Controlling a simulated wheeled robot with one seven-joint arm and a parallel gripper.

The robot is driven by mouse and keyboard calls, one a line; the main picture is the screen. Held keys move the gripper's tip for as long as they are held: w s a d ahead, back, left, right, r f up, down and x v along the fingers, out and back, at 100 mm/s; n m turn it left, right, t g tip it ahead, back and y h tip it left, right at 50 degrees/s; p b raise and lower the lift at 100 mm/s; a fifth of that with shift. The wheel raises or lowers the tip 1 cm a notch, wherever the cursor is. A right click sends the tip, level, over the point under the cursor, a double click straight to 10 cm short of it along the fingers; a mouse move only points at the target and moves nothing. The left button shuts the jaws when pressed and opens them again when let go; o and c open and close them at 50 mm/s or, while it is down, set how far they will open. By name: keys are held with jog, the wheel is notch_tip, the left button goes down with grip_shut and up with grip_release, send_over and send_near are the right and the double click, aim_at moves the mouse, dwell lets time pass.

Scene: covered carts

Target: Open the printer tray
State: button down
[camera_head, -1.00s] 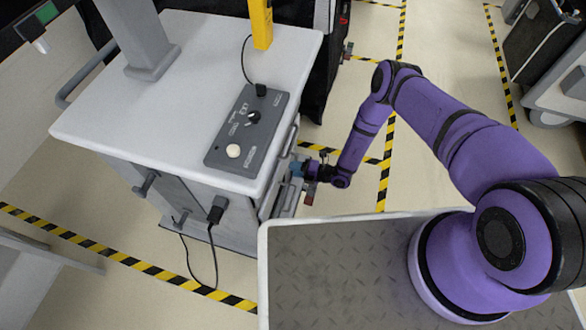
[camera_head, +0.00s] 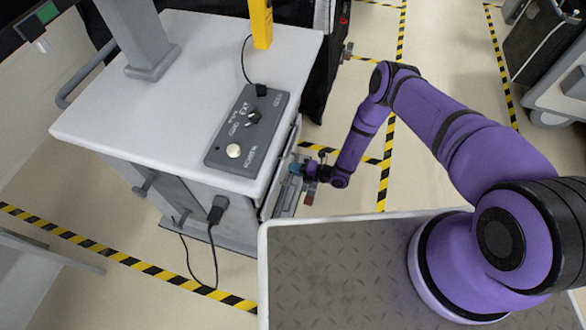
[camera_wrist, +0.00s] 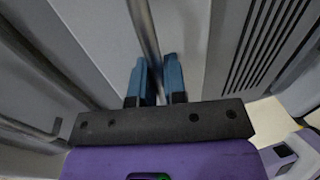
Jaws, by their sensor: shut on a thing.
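The grey-white cart (camera_head: 190,80) stands at the left in the head view, with drawer fronts (camera_head: 281,190) on its right side. My gripper (camera_head: 297,170) is at that side, below the top edge. In the wrist view, the blue fingertips of my gripper (camera_wrist: 155,80) are shut on a metal bar handle (camera_wrist: 146,38) that runs along a grey panel (camera_wrist: 182,25). Which panel is the printer tray cannot be told for certain. The lower part of the handle is hidden behind my gripper.
A dark control box (camera_head: 247,130) and a yellow device (camera_head: 262,22) sit on the cart top. A vented panel (camera_wrist: 265,45) lies right of the handle. Floor with striped tape is free behind my arm.

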jog(key=f+v, duration=0.1)
jog(key=v, duration=0.8)
jog(key=f+v, duration=0.2)
jog(key=v, duration=0.7)
jog(key=shift+s+d+f, duration=0.2)
jog(key=shift+d+f, duration=0.05)
jog(key=shift+d, duration=0.3)
jog(key=c, duration=1.2)
grip_release()
jog(key=v, duration=1)
jog(key=shift+d, duration=0.35)
jog(key=shift+s, duration=0.15)
jog(key=shift+r, duration=0.1)
